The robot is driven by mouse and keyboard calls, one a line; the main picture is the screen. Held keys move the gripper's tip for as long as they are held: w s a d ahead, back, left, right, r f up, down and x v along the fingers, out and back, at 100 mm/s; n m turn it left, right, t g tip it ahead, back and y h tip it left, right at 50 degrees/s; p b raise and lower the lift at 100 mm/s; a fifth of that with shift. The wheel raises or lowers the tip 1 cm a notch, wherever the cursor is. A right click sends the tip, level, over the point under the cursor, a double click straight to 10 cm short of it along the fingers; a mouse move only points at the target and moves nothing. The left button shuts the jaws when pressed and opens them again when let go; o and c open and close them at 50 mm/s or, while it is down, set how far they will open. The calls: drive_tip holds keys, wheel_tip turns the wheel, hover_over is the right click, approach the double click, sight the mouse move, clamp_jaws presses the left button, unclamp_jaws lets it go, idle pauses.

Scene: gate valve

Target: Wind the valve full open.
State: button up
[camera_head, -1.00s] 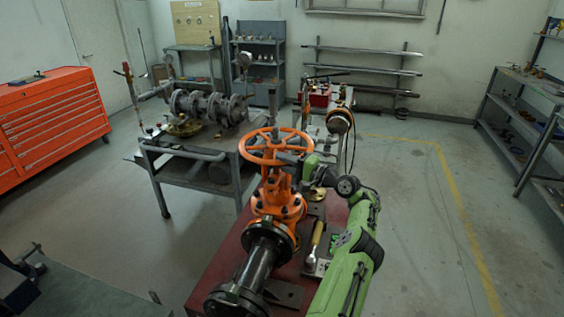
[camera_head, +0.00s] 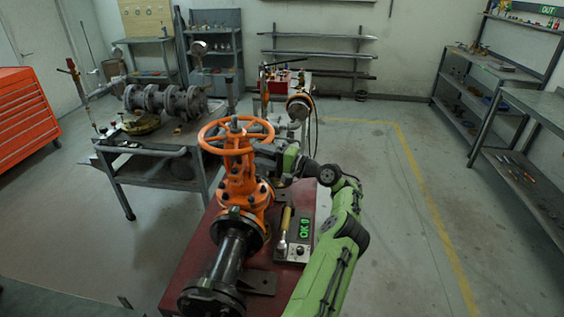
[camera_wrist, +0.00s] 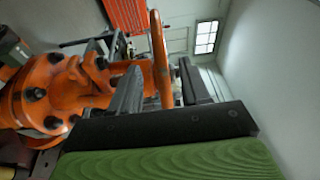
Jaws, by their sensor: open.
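The orange gate valve (camera_head: 240,187) stands upright on a dark red bench, with its round orange handwheel (camera_head: 236,136) on top. A stem end (camera_head: 235,122) shows at the wheel's hub. My gripper (camera_head: 264,150) is at the right side of the handwheel, at or just below rim height. In the wrist view my gripper's fingers (camera_wrist: 158,88) are spread apart, and the handwheel's rim (camera_wrist: 158,50) appears between them. I cannot tell whether either finger touches the rim. The valve body (camera_wrist: 62,90) fills the left of that view. The fingertips are partly hidden in the head view.
On the red bench (camera_head: 190,262), a yellow-handled tool (camera_head: 286,222) lies beside a box with a green lit display (camera_head: 305,228). A grey cart with flanged piping (camera_head: 165,103) stands behind left. Open floor lies to the right, before grey shelves (camera_head: 480,85).

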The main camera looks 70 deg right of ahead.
drive_tip(key=s, duration=1)
drive_tip(key=shift+a+f, duration=0.3)
drive_tip(key=shift+a, duration=0.05)
